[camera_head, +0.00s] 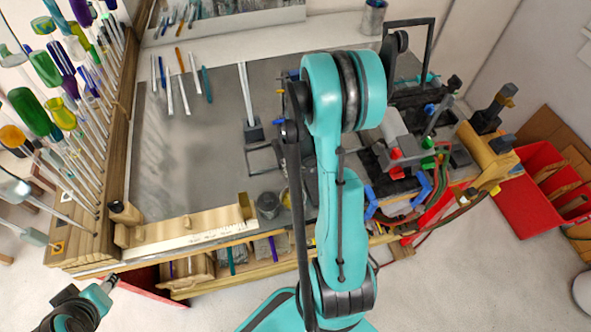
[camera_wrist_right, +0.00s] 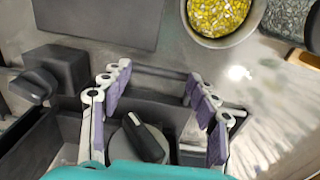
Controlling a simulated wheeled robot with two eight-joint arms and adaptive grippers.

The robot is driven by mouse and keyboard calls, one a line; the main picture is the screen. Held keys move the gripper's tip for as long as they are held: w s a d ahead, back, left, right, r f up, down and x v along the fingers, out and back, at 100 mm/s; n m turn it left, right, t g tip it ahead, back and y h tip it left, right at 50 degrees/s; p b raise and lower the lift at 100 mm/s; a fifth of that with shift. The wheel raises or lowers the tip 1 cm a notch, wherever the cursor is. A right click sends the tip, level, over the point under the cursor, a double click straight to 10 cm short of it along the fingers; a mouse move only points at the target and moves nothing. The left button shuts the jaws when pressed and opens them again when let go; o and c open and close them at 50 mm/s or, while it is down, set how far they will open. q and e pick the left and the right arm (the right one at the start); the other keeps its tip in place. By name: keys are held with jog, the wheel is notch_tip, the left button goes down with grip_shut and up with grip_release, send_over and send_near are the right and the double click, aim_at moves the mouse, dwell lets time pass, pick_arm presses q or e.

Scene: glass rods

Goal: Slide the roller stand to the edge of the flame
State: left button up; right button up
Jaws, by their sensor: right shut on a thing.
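In the right wrist view, my right gripper (camera_wrist_right: 158,82) has its purple-padded fingers on either side of a dark grey, box-like fixture (camera_wrist_right: 62,140), which appears to be the roller stand. The fingers are apart, with part of it held between them; the exact contact is hard to see. A black knob-like part (camera_wrist_right: 146,138) sits between the fingers. In the head view my right arm hides this gripper and most of the stand. A grey torch-like device (camera_head: 396,130) stands to the right of the arm; no flame can be made out. My left gripper (camera_head: 111,282) is at lower left, away from the bench.
A bowl of yellow grains (camera_wrist_right: 218,18) is close beyond the right fingers. Several rods (camera_head: 181,85) lie on the grey bench top (camera_head: 170,150), whose left part is clear. A wooden rack (camera_head: 110,225) stands at left. Hoses (camera_head: 425,218) hang at right.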

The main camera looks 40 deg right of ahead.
jog(key=shift+o, duration=0.4)
jog(key=shift+s+d+f, duration=0.3)
jog(key=shift+s+d, duration=0.45)
jog(key=shift+d, duration=0.05)
jog(key=o, duration=2)
jog(key=shift+w+d+f, duration=0.1)
jog(key=shift+w+d, duration=0.05)
jog(key=shift+w, duration=0.05)
jog(key=shift+o, duration=0.2)
jog(key=shift+w+d, duration=0.1)
jog(key=shift+r, duration=0.65)
notch_tip(320, 180, up, 11)
